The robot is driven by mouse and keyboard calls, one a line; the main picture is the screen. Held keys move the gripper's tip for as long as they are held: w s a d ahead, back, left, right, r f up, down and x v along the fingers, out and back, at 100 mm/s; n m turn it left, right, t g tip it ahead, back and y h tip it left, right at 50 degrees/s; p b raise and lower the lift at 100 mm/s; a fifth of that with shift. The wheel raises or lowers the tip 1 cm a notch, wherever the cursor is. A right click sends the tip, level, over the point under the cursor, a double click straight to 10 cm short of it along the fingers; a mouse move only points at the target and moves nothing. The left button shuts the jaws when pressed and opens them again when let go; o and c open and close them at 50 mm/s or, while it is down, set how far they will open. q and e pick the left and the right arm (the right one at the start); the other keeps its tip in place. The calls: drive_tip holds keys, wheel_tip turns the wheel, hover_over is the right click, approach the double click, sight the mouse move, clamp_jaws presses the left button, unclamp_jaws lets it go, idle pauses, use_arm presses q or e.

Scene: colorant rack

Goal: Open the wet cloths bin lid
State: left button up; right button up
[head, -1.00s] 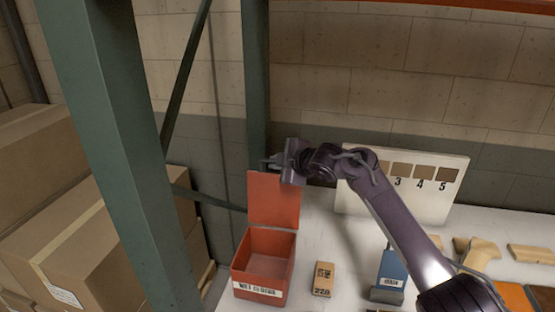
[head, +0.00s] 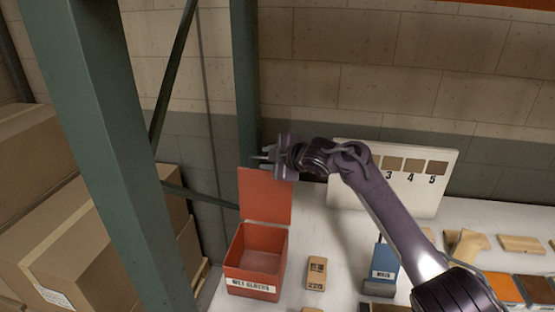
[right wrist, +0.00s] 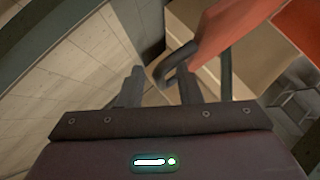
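The red wet cloths bin (head: 254,278) stands at the left end of the white table, with a "WET CLOTHS" label on its front. Its red lid (head: 265,198) stands upright at the back, and the inside of the bin shows. My right gripper (head: 262,160) is at the lid's top edge, reaching in from the right. In the right wrist view its two fingers (right wrist: 160,88) are apart. My left gripper is not in view.
A green rack post (head: 98,150) stands left of the bin, and another rises behind the lid. A tan block (head: 316,272) and a blue-and-grey tool (head: 383,262) stand right of the bin. A numbered swatch board (head: 400,195) leans behind. Cardboard boxes (head: 90,245) are at left.

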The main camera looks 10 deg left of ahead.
drive_tip(key=b+v, duration=0.2)
drive_tip(key=v, duration=0.5)
drive_tip(key=shift+b, duration=0.3)
drive_tip(key=shift+d, duration=0.15)
